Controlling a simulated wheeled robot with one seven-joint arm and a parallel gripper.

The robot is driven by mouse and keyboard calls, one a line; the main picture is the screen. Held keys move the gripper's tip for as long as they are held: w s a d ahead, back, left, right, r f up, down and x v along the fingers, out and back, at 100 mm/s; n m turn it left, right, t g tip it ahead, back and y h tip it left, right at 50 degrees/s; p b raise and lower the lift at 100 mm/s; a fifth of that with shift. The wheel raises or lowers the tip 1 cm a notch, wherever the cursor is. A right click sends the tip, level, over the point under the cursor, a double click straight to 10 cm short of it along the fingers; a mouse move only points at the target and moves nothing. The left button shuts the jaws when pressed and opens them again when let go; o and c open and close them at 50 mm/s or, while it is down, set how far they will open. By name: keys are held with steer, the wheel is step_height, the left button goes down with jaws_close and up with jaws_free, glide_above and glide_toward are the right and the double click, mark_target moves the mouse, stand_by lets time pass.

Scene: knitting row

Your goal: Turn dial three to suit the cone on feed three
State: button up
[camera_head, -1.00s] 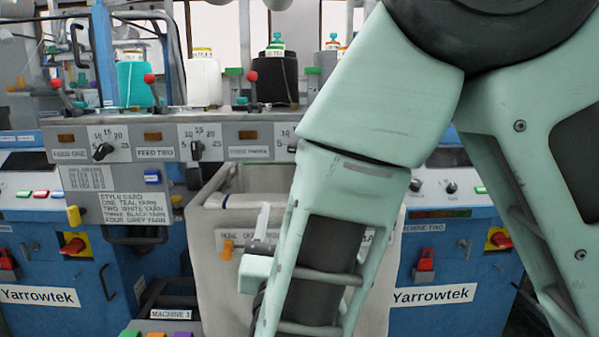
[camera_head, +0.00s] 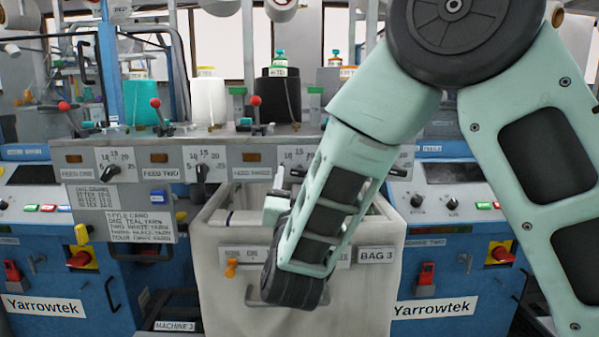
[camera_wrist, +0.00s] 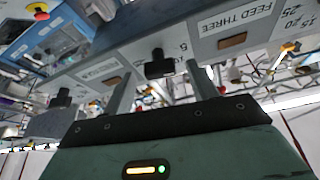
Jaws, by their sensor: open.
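Dial three's scale plate (camera_head: 293,155) is right of the feed three label (camera_head: 250,173) on the grey panel; in the head view my arm hides part of it. In the wrist view, upside down, dial three's black knob (camera_wrist: 158,66) is beside the feed three label (camera_wrist: 234,17). I cannot read its setting. My gripper (camera_wrist: 160,88) is open and empty, its fingers apart on either side of the knob in that picture, seemingly short of it. In the head view it is mostly hidden by my arm. A black cone (camera_head: 277,98) stands behind feed three.
A style card (camera_head: 141,227) on the left lists three as black yarn. A smaller chart (camera_head: 92,197) above it is too small to read. Dial two's knob (camera_head: 200,173) is to the left. A pale bag bin (camera_head: 225,290) stands under the panel. Red-knobbed levers (camera_head: 256,101) rise above it.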

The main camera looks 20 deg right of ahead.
steer(key=shift+x, duration=0.8)
steer(key=shift+s, duration=0.1)
steer(key=c, duration=1)
steer(key=shift+f, duration=0.1)
